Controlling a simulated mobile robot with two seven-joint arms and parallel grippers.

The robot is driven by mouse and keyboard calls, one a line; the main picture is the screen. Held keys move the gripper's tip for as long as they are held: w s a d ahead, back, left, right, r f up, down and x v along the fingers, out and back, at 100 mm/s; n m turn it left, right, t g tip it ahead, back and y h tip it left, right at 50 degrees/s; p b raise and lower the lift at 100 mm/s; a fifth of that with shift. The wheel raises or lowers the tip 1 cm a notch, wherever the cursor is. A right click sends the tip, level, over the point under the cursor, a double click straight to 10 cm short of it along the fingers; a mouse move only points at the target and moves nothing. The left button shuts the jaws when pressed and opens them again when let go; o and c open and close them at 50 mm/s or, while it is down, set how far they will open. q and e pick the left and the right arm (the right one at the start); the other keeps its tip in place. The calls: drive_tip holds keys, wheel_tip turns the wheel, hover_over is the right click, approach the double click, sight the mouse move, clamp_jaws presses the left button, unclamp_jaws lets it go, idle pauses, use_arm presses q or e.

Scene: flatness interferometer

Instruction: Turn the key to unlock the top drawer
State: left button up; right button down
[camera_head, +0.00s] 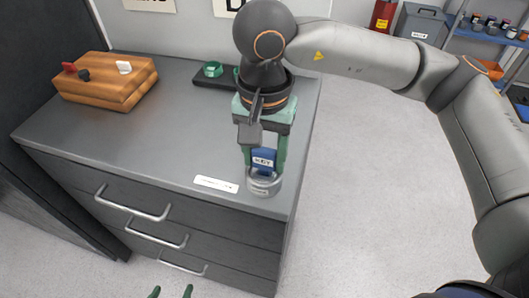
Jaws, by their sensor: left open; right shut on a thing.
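My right gripper (265,166) reaches down over the front right corner of the cabinet top. It is shut on a blue key (263,156) with a white "KEY" label, one green finger on each side. Directly below the key is a round metal lock (264,187) at the cabinet's front edge. The key's lower end is hidden, so I cannot tell how deep it sits or its turn angle. The top drawer (90,187) is closed, with a silver handle (132,207). My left gripper (171,292) shows only its two green fingertips at the bottom edge, apart and empty.
A white label strip (216,184) lies left of the lock. A wooden block (105,82) with red, black and white knobs stands at the back left. A dark tray (213,80) with green pieces is behind my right gripper. The middle of the top is clear.

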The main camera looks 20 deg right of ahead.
drive_tip(key=shift+f, duration=0.2)
idle(0.3)
drive_tip(key=shift+m+b, duration=0.6)
drive_tip(key=shift+m, duration=1.1)
drive_tip(key=shift+m+b, duration=0.55)
drive_tip(key=shift+m, duration=1.15)
